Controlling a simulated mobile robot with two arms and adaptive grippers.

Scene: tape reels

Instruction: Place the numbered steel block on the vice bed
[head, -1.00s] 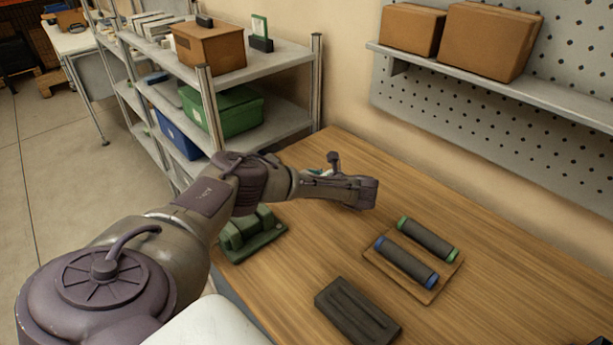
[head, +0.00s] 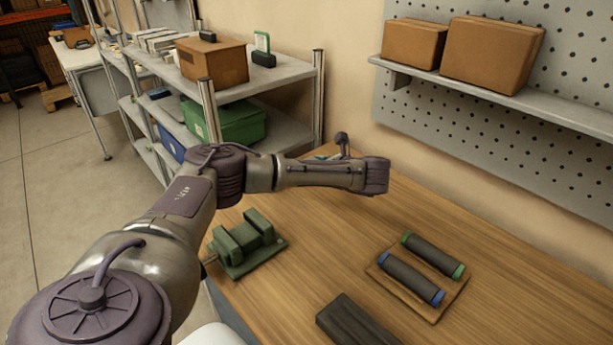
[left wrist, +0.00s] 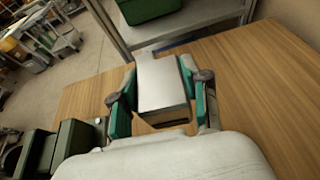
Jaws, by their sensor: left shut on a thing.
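My left gripper (left wrist: 163,92) is shut on a plain steel block (left wrist: 161,80), held between its teal finger pads above the wooden table. No number shows on the faces in view. In the head view my left arm reaches in over the table, and its wrist hides the block; only a bit of the teal fingers shows. The green vice (head: 246,244) stands on the table's near left, below and to the left of my gripper. It also shows at the lower left of the left wrist view (left wrist: 72,143). Its bed between the jaws looks empty. My right gripper is not in view.
A wooden tray (head: 455,297) with two dark rollers, blue-ended and green-ended, lies right on the table. A dark block (head: 352,322) lies at the near edge. A metal shelf unit (head: 285,75) stands behind. The table's middle is clear.

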